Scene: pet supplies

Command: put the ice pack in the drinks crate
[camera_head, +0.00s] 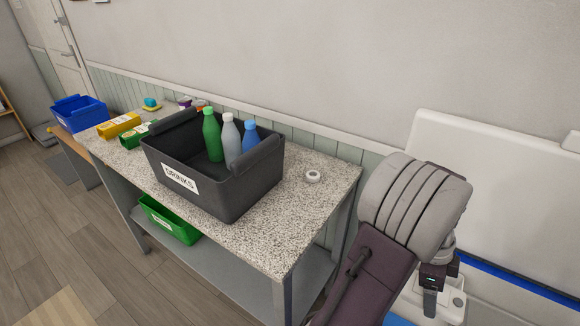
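The black drinks crate (225,198), with a white DRINKS label, stands upright on a speckled table. A green bottle (212,136), a grey bottle (230,139) and a blue bottle (250,136) stand in it. I cannot make out an ice pack in this view. My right arm comes in at the lower right, and its gripper (430,302) hangs low at the right, apart from the table and crate. It is small and partly covered, so I cannot tell whether it is open or holding something. My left gripper is not in view.
The speckled tabletop (272,232) is clear in front of the crate, with a small white round item (312,176) to its right. Yellow (118,125) and green (139,132) boxes lie left. A green bin (170,222) sits below. A white panel (500,190) rises at right.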

